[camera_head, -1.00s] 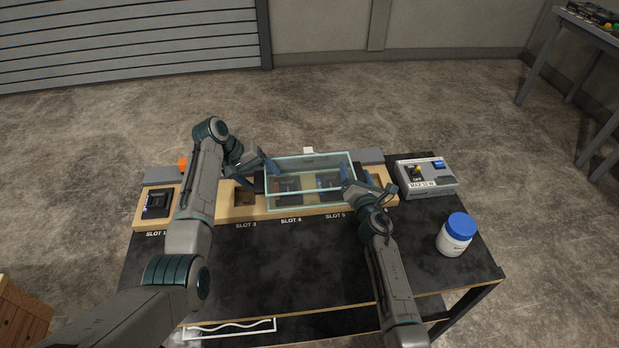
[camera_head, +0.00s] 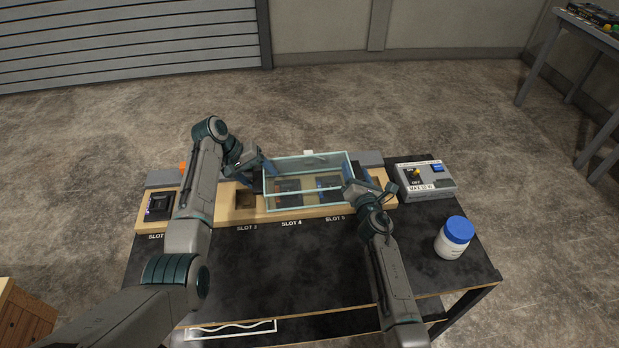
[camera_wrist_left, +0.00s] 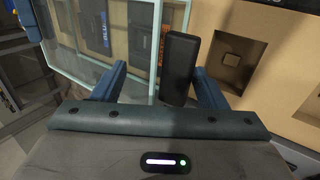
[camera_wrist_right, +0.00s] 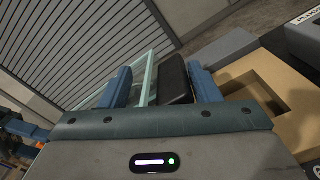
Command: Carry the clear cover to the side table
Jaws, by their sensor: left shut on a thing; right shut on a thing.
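The clear cover (camera_head: 308,181) is a glass box with pale green edges over the slot 4 and slot 5 part of the wooden rack. My left gripper (camera_head: 266,176) is at its left end, shut on a black handle (camera_wrist_left: 178,68) seen between the fingers in the left wrist view. My right gripper (camera_head: 351,177) is at its right end, shut on another black handle (camera_wrist_right: 173,80). The cover looks about level; I cannot tell how far it is above the rack. A grey table (camera_head: 577,31) with small items on it stands at the far top right.
The wooden rack (camera_head: 250,215) lies along the back of the black worktable (camera_head: 300,270). A grey switch box (camera_head: 428,186) and a white bottle with a blue lid (camera_head: 454,238) stand to the right. A wooden crate (camera_head: 25,318) is at lower left. Floor is clear beyond.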

